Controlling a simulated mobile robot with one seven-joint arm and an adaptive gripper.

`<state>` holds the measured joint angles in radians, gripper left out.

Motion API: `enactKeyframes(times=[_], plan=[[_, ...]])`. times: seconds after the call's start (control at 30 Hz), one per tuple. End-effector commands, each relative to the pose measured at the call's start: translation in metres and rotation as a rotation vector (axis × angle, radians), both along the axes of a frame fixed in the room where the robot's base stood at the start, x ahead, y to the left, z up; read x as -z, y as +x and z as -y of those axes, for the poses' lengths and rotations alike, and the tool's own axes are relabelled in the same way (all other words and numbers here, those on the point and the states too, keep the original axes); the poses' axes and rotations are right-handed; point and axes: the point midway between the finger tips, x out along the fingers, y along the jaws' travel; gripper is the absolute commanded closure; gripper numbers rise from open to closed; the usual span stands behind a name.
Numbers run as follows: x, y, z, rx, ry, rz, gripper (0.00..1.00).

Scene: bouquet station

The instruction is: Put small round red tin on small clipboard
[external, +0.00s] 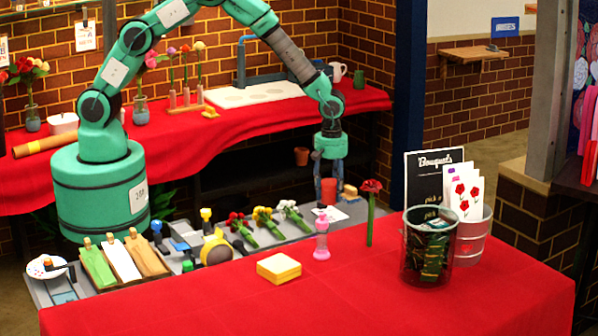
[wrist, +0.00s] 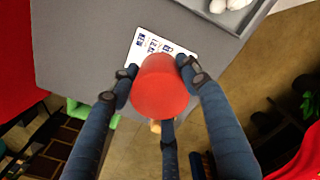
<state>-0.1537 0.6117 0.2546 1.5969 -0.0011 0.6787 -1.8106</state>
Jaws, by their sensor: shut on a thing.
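My gripper (external: 329,176) points down over the far right end of the grey work surface. It is shut on the small round red tin (external: 329,192), which also shows between the fingers in the wrist view (wrist: 160,90). A small white sheet with dark print, seemingly the small clipboard (wrist: 150,42), lies on the grey surface just beyond the tin in the wrist view and is partly covered by it. In the external view this sheet (external: 335,214) lies just below the tin. The tin appears to be held above the surface; the exact gap cannot be told.
A tan brush-like item (external: 350,192) stands close right of the tin. Several flower bunches (external: 264,221) lie to the left.

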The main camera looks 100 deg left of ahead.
Motion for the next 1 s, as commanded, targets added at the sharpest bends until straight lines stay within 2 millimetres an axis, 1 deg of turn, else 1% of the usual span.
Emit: enactKeyframes(times=[0.13,0.23,0.5,0.57,1.0], plan=[[0.000,0.000,0.000,0.000,0.000,0.000,0.82],[0.004,0.000,0.000,0.000,0.000,-0.001,0.82],[0.032,-0.001,0.000,0.000,-0.001,-0.002,0.82],[0.036,-0.001,0.000,0.000,-0.001,-0.002,0.82],[0.040,0.000,0.000,0.000,0.000,0.000,0.82]])
